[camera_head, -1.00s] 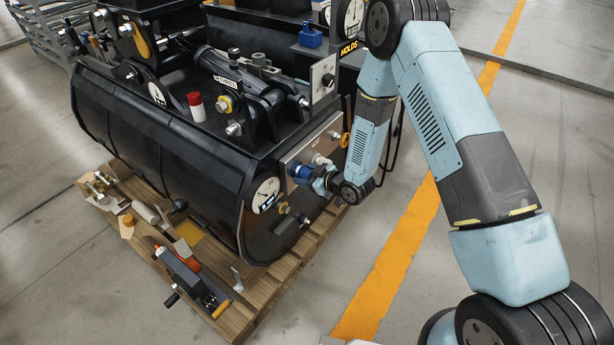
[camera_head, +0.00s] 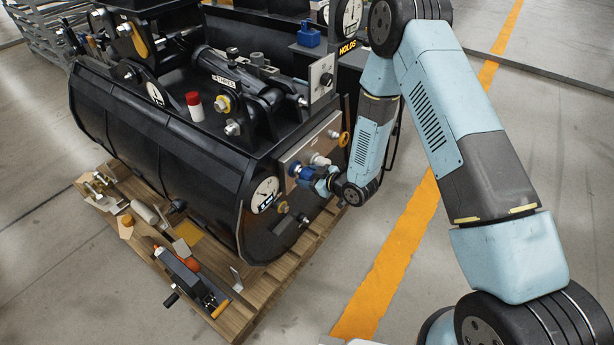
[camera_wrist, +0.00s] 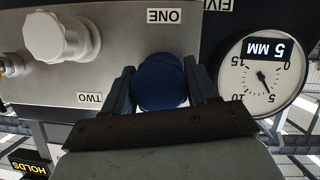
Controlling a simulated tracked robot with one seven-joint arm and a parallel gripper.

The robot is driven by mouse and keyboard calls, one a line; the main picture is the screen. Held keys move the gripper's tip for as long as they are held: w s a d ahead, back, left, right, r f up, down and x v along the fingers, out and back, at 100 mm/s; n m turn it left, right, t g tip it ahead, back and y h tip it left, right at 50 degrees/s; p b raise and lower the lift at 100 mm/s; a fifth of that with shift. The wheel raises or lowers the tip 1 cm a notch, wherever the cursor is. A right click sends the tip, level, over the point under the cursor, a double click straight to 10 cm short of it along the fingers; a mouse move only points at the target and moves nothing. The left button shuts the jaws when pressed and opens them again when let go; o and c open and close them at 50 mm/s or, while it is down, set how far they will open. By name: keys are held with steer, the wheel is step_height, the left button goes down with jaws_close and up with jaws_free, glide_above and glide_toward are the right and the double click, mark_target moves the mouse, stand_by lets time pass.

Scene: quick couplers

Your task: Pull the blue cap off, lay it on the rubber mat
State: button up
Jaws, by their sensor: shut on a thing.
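The blue cap (camera_wrist: 160,82) is between the two fingers of my gripper (camera_wrist: 162,92) in the wrist view, at the grey coupler plate (camera_wrist: 112,55). My gripper is shut on it. In the head view the blue cap (camera_head: 295,168) shows at the left side of the plate (camera_head: 315,142), with my gripper (camera_head: 318,178) on its right. I cannot tell whether the cap is still seated on its coupler. I cannot make out the rubber mat for certain.
A white knob-like coupler (camera_wrist: 58,38) stands on the plate beside the cap. A round gauge (camera_wrist: 262,76) is on the other side. A wooden pallet (camera_head: 240,318) below carries tools and loose parts. A blue block (camera_head: 309,36) sits at the back.

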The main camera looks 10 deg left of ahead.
steer(key=shift+s+d, duration=0.3)
steer(key=shift+d, duration=0.4)
steer(key=shift+s+d, duration=0.25)
steer(key=shift+d, duration=0.4)
steer(key=shift+d, duration=0.15)
steer(key=d, duration=0.1)
steer(key=s+d, duration=0.1)
steer(key=d, duration=0.1)
steer(key=shift+s+d, duration=0.2)
stand_by(0.4)
steer(key=w+d+r+m+t+h, duration=0.1)
steer(key=w+d+m+t+h, duration=0.1)
steer(key=d, duration=0.9)
steer(key=w+d+r+m+t+h, duration=0.2)
steer(key=d+m+h, duration=0.4)
steer(key=d, duration=0.5)
steer(key=w+d+r+m+t+h, duration=0.2)
steer(key=w+d+m+t+h, duration=0.1)
steer(key=d, duration=0.8)
steer(key=w+m+h, duration=0.1)
steer(key=w, duration=0.1)
steer(key=shift+w+m, duration=0.3)
steer(key=shift+d, duration=0.1)
